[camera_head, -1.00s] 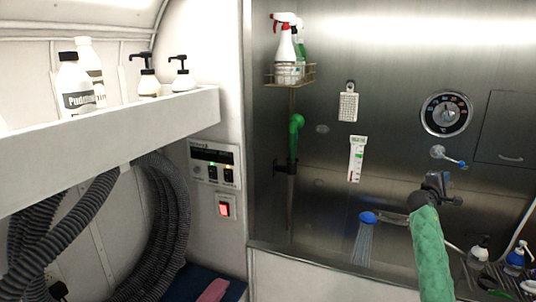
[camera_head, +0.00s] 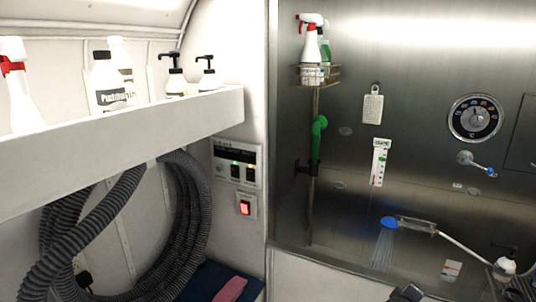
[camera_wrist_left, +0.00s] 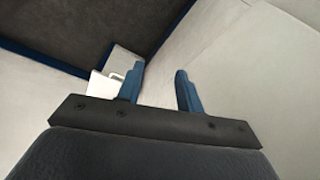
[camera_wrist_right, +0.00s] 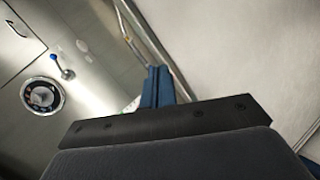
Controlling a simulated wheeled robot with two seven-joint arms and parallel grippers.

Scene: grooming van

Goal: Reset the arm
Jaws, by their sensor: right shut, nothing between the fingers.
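My left gripper (camera_wrist_left: 158,78) shows in the left wrist view with its two blue fingers apart and nothing between them. It is in front of pale panels and a dark, blue-edged surface. My right gripper (camera_wrist_right: 157,72) shows in the right wrist view with its blue fingers together and nothing held. The steel wall with a round dial (camera_wrist_right: 42,95) lies beyond it to the left. In the head view only a small dark part, which may be my right arm, shows at the bottom edge. My left arm is out of that view.
A white shelf (camera_head: 120,133) with bottles juts out at the left, above a coiled grey hose (camera_head: 190,225). A blue shower head (camera_head: 389,223) sprays water by the steel wall (camera_head: 345,50). A wire rack (camera_head: 318,75) holds spray bottles. A red switch (camera_head: 245,208) is lit.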

